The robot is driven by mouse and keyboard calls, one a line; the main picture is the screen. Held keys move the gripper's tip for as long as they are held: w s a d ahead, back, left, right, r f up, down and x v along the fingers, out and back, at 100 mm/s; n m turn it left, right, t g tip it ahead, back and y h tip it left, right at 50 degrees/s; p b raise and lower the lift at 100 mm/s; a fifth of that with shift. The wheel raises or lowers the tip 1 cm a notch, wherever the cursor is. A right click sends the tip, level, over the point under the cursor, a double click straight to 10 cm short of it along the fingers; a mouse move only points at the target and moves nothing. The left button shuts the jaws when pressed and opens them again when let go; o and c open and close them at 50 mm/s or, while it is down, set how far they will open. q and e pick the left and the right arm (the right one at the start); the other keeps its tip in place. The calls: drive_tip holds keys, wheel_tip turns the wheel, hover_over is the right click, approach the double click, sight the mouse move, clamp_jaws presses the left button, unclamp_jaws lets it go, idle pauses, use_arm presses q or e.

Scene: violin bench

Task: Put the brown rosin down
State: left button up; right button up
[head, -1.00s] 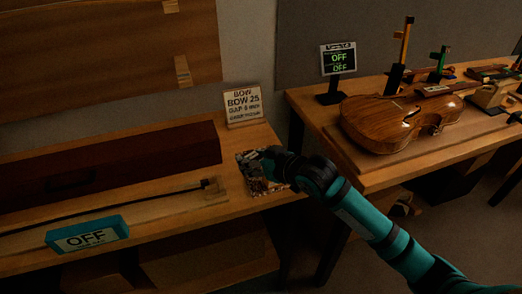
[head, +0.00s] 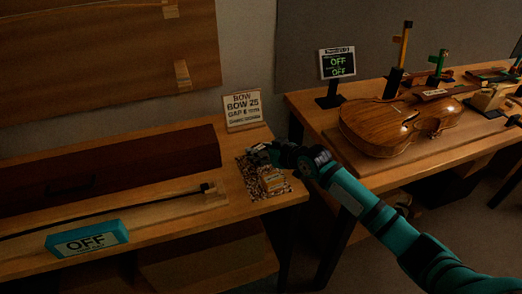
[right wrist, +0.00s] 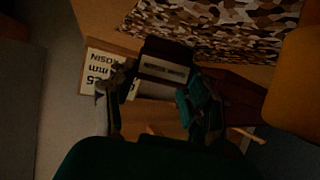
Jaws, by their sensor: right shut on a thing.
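My right gripper (head: 260,153) is over the back part of a camouflage-patterned cloth (head: 246,180) at the right end of the left bench. In the right wrist view, the gripper (right wrist: 155,98) is shut on the dark brown rosin (right wrist: 165,52), which has a pale band on its near face. The cloth (right wrist: 225,22) shows beyond it, and I cannot tell whether the rosin touches it. In the head view the gripper hides the rosin. My left gripper is not in view.
A sign (head: 243,108) stands behind. A bow (head: 120,207), a dark case (head: 110,168) and a teal OFF box (head: 87,239) lie to the left. A violin (head: 390,125) rests on the right bench.

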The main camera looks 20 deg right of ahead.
drive_tip(key=o, duration=1.2)
drive_tip(key=shift+f, duration=0.1)
drive_tip(key=shift+c, duration=0.2)
drive_tip(key=shift+s+r, duration=0.15)
drive_tip(key=shift+r, duration=0.05)
drive_tip(key=v, duration=1.2)
drive_tip(key=shift+f, duration=0.15)
